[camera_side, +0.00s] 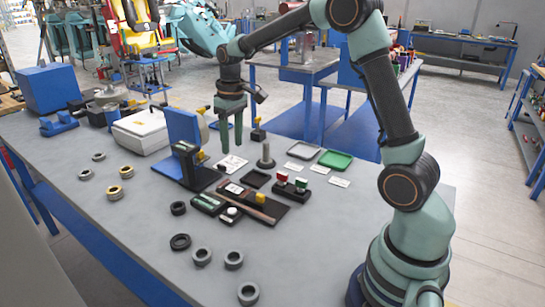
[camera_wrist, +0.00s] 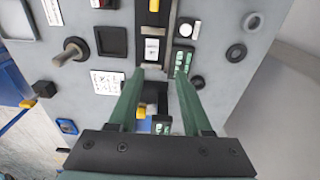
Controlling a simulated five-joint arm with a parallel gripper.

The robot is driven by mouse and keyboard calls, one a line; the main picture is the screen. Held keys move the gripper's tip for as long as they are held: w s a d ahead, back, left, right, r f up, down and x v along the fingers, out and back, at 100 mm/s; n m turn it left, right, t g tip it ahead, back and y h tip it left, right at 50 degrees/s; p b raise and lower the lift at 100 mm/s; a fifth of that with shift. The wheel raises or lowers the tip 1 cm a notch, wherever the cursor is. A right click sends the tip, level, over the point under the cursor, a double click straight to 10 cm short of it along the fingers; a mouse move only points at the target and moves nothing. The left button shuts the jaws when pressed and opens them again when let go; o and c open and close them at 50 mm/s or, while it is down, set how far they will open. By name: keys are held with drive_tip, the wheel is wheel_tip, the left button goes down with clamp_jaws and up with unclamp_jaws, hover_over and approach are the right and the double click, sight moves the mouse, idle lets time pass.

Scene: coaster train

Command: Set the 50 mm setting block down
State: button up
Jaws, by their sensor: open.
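My gripper (camera_side: 231,146) is open above the grey workbench (camera_side: 140,230), its two green fingers pointing down. In the wrist view my gripper (camera_wrist: 161,76) has its fingers apart, with nothing held between them. A dark fixture with a white label (camera_wrist: 152,48) shows below and beyond the fingertips. I cannot tell which piece is the 50 mm setting block; no size marking is readable. Small blocks with a red top (camera_side: 282,176) and a green top (camera_side: 301,184) stand on a black holder to the right of the gripper.
A blue upright fixture (camera_side: 183,130) stands left of the gripper. A grey post (camera_side: 266,155), a green tray (camera_side: 335,159) and a black square tray (camera_side: 257,178) are near. Several dark rings (camera_side: 202,256) lie at the front, with clear bench between them.

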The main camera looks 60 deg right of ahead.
drive_tip(key=s+a+r+t, duration=0.2)
drive_tip(key=s+a+r, duration=0.1)
drive_tip(key=s, duration=0.5)
drive_tip(key=s+a+r+t, duration=0.2)
drive_tip(key=s+a+r, duration=0.2)
drive_tip(key=s, duration=0.5)
drive_tip(key=shift+s+a+t, duration=0.3)
drive_tip(key=shift+a+t, duration=0.1)
drive_tip(key=shift+a, duration=0.6)
